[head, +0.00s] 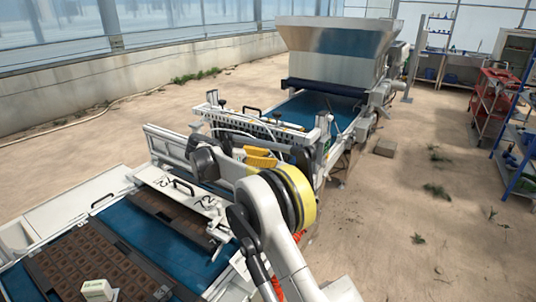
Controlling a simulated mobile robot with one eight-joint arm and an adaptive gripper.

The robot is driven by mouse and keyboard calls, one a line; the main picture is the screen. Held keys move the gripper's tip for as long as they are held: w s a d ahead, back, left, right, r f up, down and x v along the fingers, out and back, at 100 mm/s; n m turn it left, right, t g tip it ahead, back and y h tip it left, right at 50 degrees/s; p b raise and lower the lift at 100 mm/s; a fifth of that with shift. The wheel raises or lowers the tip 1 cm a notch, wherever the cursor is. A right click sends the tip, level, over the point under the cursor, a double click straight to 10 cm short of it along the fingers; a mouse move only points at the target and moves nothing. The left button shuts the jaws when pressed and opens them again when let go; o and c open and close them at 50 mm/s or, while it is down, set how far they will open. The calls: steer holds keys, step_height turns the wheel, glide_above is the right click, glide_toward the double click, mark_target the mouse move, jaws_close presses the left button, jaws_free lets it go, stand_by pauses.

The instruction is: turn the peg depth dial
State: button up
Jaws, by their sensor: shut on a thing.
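The tray seeder (225,125) runs from the lower left to the back middle, with a blue belt and a row of pegs or nozzles across it. My arm with its yellow ring reaches over the middle of the machine. Its dark wrist end is beside the white side rail. My gripper's fingers are hidden behind my arm, so what they touch does not show. I cannot make out the peg depth dial; that part of the machine is covered by my arm.
A metal hopper (335,52) stands at the back. A red cart (490,100) and blue rack (520,150) are at right.

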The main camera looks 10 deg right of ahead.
steer(key=shift+f+m+g+p, duration=0.1)
steer(key=shift+m+g+p, duration=0.9)
steer(key=shift+m+g, duration=0.15)
steer(key=shift+m+g+p, duration=0.35)
steer(key=shift+g+p, duration=0.05)
steer(key=shift+g, duration=0.15)
steer(key=shift+f, duration=0.1)
steer(key=o, duration=1.2)
steer(key=shift+t+b, duration=0.3)
steer(key=shift+b, duration=0.1)
